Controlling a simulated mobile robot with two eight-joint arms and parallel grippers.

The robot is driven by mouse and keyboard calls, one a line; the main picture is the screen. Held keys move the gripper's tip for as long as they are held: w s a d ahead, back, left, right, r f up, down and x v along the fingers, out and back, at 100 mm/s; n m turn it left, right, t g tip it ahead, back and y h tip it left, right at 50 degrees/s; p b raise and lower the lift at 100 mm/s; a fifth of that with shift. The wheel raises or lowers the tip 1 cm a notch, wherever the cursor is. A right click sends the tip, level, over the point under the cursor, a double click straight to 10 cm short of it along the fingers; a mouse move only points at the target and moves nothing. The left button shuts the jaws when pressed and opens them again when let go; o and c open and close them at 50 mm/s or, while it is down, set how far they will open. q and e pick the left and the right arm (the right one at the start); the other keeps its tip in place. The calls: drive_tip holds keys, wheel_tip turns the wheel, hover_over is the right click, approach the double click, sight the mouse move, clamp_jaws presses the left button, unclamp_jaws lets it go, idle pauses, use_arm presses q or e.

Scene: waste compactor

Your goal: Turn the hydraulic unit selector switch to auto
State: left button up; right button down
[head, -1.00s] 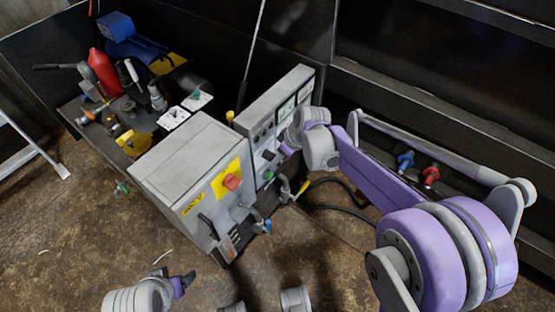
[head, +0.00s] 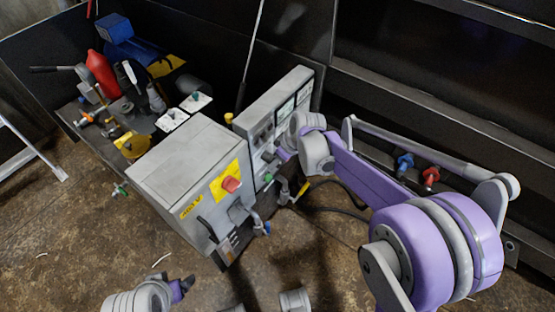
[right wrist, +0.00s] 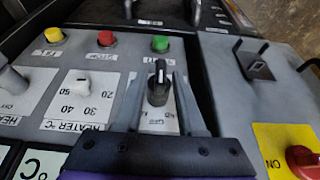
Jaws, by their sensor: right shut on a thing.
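The selector switch is a black knob (right wrist: 159,88) on the grey control panel in the right wrist view. Its white-marked end points up in that view, roughly straight ahead between my fingers. The labels beside it are mostly hidden by the fingers, so I cannot read its position. My right gripper (right wrist: 158,100) has one finger on each side of the knob and is shut on it. In the head view the right gripper (head: 279,156) is at the panel's face, and the knob is not clear there. My left gripper (head: 182,288) is low at the left, its jaws unclear.
A grey cabinet (head: 186,160) with a red rotary switch (head: 231,184) stands beside the panel (head: 284,104). Yellow (right wrist: 54,35), red (right wrist: 106,39) and green (right wrist: 160,44) buttons and a white heater dial (right wrist: 82,84) are near the knob. Floor is open at lower left.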

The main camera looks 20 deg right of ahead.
drive_tip(key=shift+w+d+g+y, duration=0.2)
drive_tip(key=shift+g+y, duration=0.3)
drive_tip(key=shift+y, duration=0.3)
drive_tip(key=shift+w+d+f+m+g+y+b, duration=0.15)
drive_tip(key=shift+m+g+y+b, duration=0.3)
drive_tip(key=shift+g+y, duration=0.7)
drive_tip(key=shift+d+f+m+g+y+b, duration=0.1)
drive_tip(key=shift+m+g+y+b, duration=0.45)
drive_tip(key=shift+y, duration=1)
drive_tip(key=c, duration=0.9)
unclamp_jaws()
drive_tip(key=shift+o, duration=0.2)
drive_tip(key=p+v, duration=0.2)
drive_tip(key=v, duration=0.9)
